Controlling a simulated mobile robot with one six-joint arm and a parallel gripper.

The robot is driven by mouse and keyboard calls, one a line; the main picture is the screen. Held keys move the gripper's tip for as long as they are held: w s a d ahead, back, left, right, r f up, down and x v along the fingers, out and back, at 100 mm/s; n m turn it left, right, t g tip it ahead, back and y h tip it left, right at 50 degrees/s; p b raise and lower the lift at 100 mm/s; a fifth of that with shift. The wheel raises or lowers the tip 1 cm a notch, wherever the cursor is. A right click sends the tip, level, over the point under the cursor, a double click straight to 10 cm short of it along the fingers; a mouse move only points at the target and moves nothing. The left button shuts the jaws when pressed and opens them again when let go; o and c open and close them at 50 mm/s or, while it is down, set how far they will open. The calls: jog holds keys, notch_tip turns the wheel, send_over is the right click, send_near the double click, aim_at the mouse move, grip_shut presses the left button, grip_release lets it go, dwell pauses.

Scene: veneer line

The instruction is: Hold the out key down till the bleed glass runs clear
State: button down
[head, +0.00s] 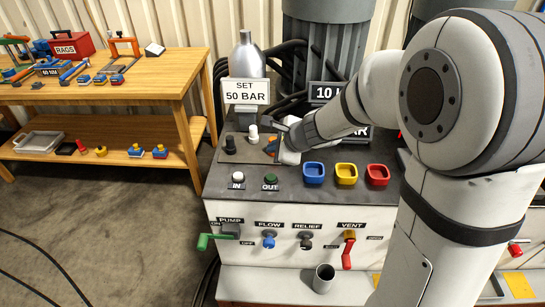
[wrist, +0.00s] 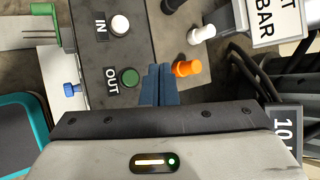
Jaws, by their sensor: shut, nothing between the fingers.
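The out key (head: 270,178) is a green round button on the console's sloped top, labelled OUT. It also shows in the wrist view (wrist: 130,77), where nothing covers it. My gripper (wrist: 158,72) is shut and empty. In the wrist view its dark blue fingertips lie just right of the out key, between it and an orange knob (wrist: 187,68). A gap shows between fingers and key in the picture; the height above the panel is hard to tell. I cannot pick out the bleed glass in either view.
The white IN key (head: 238,176) is left of the out key. Black and white knobs stand behind, near a SET 50 BAR sign (head: 246,92). Blue, yellow and red trays (head: 345,173) sit to the right. Valve handles line the front, including a green pump lever (head: 212,240).

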aim_at(273, 178)
jog(key=shift+w+a+f+m, duration=0.1)
jog(key=shift+w+f+m, duration=0.1)
jog(key=shift+w+m, duration=0.45)
jog(key=shift+f, duration=0.15)
notch_tip(273, 178, down, 8)
jog(key=b, duration=0.8)
jog(key=shift+s+f, duration=0.1)
jog(key=shift+f, duration=0.15)
jog(key=shift+f, duration=0.1)
dwell(1.2)
jog(key=shift+f+b, duration=0.3)
jog(key=shift+b, duration=0.35)
